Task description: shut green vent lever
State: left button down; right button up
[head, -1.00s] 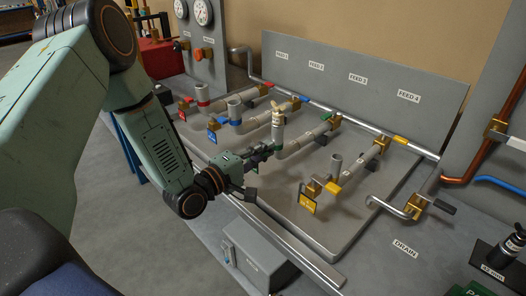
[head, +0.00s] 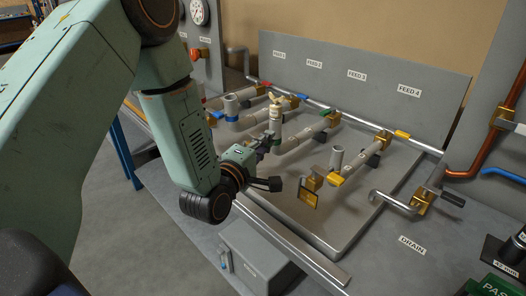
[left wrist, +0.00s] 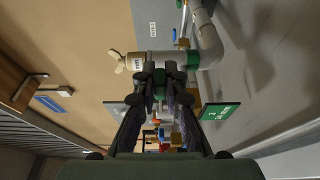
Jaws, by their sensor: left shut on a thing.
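My left gripper (head: 268,143) reaches in from the left to the green feed line's upright pipe stub (head: 275,118), which has a brass wing-shaped cap (head: 275,98) on top. In the left wrist view my left gripper (left wrist: 163,74) has its fingertips close together against this stub. A green piece (left wrist: 159,91), which I take for the green vent lever, shows between the fingers, mostly hidden by them. A green band (left wrist: 191,60) circles the pipe, and a green tag (left wrist: 220,111) hangs beside the fingers. My right gripper is not in view.
A blue-banded stub (head: 232,108) stands on the left, and a yellow-levered line (head: 337,178) on the right. A grey box (head: 250,253) sits at the front. The drain valve (head: 420,201) is at the right.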

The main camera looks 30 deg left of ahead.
pick_arm(q)
jog(key=shift+w+d+n+y+b, duration=0.2)
jog(key=shift+n+y+b, duration=0.45)
jog(key=shift+y, duration=0.45)
jog(key=shift+a, duration=0.1)
jog(key=c, duration=1.4)
grip_release()
jog(key=s, duration=0.7)
jog(key=shift+s+d, duration=0.2)
jog(key=shift+d, duration=0.1)
